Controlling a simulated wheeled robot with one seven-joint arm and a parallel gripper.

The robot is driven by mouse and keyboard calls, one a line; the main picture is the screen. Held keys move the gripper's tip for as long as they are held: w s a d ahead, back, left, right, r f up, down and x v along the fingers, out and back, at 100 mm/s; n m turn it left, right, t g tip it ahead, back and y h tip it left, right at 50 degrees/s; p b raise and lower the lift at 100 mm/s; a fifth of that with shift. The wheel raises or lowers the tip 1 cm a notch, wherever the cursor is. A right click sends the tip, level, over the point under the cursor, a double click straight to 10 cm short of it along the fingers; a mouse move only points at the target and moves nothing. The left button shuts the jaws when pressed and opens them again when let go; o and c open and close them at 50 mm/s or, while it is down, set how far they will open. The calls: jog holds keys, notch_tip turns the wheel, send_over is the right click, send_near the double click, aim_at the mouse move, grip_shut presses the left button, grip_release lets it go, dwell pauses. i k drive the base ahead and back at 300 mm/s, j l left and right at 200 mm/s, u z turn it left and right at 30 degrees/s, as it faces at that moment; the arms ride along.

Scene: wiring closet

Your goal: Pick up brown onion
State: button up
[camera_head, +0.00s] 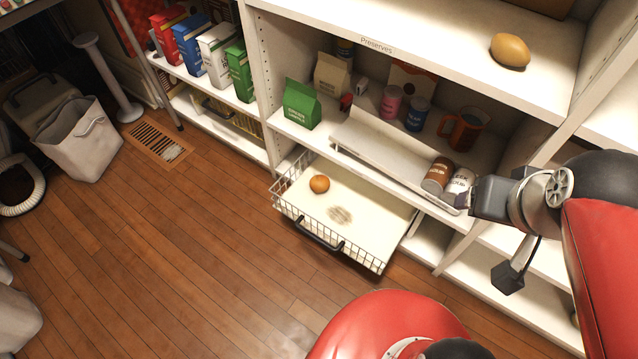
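A small round orange-brown item (319,184), looking like the brown onion, lies in the pulled-out wire drawer (352,252), near its back left. A larger yellow-tan rounded item (510,50) sits on the upper shelf at the right; I cannot tell for sure what it is. My gripper (466,200) is at the right, by the right end of the white shelf tray, close to two cans. It is to the right of the drawer and well apart from the round item. Its fingertips are too small and hidden to tell whether they are open.
A white tray (385,160) sticks out above the drawer, with a brown can (438,176) and a white can (460,184) at its right end. A green carton (298,104) and an orange mug (464,130) stand on that shelf. Wooden floor (200,260) in front is clear.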

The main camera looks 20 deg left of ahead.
aim_at(320, 183)
jog(key=i+j+z, duration=0.25)
jog(key=j+z, duration=0.15)
jog(key=j, duration=1.45)
jog(key=j+z, duration=0.35)
jog(key=j, duration=1.5)
jog(key=i, duration=0.1)
